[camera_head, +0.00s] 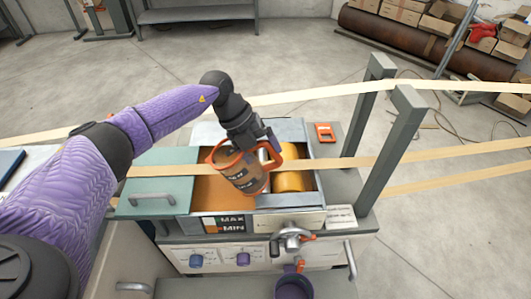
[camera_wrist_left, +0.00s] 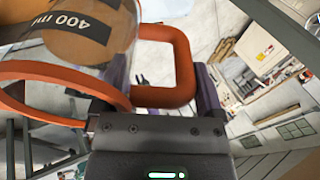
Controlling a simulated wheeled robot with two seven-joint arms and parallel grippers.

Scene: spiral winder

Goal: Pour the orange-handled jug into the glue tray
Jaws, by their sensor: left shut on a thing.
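The jug (camera_head: 243,178) is clear with an orange rim and handle and dark labels. It is tilted over the glue tray (camera_head: 288,130) and holds brown-orange contents. My left gripper (camera_head: 262,146) is shut on its orange handle; in the left wrist view the handle loop (camera_wrist_left: 180,60) sits at the fingers, with the "400 ml" label in sight. Orange glue (camera_head: 218,192) shows in the tray, left of a yellow-orange roller (camera_head: 290,181). I cannot tell whether liquid is leaving the jug. My right gripper is not in view.
Paper strips (camera_head: 430,155) cross above the machine, near the jug. Two grey posts (camera_head: 393,145) stand on the right. A teal cover (camera_head: 155,185) lies left of the tray. A MAX/MIN gauge (camera_head: 231,224), a valve (camera_head: 292,240) and a purple cup (camera_head: 293,287) are in front.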

